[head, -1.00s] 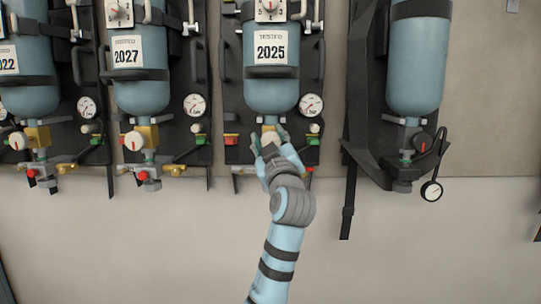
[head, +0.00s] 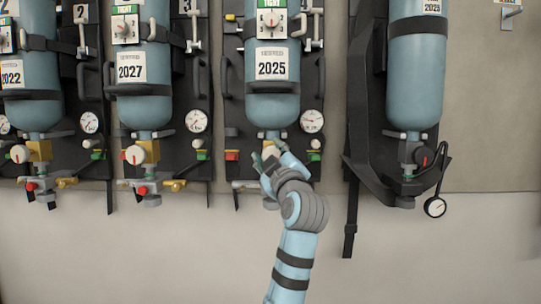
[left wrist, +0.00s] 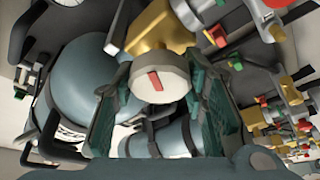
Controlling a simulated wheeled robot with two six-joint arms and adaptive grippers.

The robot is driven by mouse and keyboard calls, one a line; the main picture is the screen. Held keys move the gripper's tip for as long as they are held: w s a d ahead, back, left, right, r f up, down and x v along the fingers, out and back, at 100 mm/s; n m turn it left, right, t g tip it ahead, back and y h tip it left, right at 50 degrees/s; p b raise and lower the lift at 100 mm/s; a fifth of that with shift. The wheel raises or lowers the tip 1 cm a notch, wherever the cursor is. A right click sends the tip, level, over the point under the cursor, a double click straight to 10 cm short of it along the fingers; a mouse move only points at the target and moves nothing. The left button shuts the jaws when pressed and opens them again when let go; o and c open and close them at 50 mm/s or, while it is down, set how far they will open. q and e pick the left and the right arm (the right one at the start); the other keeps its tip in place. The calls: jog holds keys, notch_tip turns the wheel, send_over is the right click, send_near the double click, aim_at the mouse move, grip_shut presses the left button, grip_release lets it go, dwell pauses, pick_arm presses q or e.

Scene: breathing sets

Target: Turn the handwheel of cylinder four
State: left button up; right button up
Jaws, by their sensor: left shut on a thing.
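The cylinder labelled 2025 (head: 272,92) hangs upright on a dark backplate, the third from the left in the head view, just right of the rack marked 3. My left gripper (head: 268,156) comes up from below to its valve and covers most of it there. In the left wrist view a pale round handwheel (left wrist: 160,80) with a red mark sits on a brass valve body (left wrist: 152,36). The teal fingers of my left gripper (left wrist: 160,98) are on either side of it, shut on it. My right gripper is not in view.
Cylinders labelled 2027 (head: 146,100) and 2022 (head: 32,100) hang to the left, with their own valves. Another cylinder (head: 415,75) on a black harness with a hanging gauge (head: 435,207) is to the right. The wall below is bare.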

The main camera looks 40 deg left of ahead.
pick_arm(q)
jog(key=o, duration=1.2)
jog(key=v, duration=1.2)
dwell(0.6)
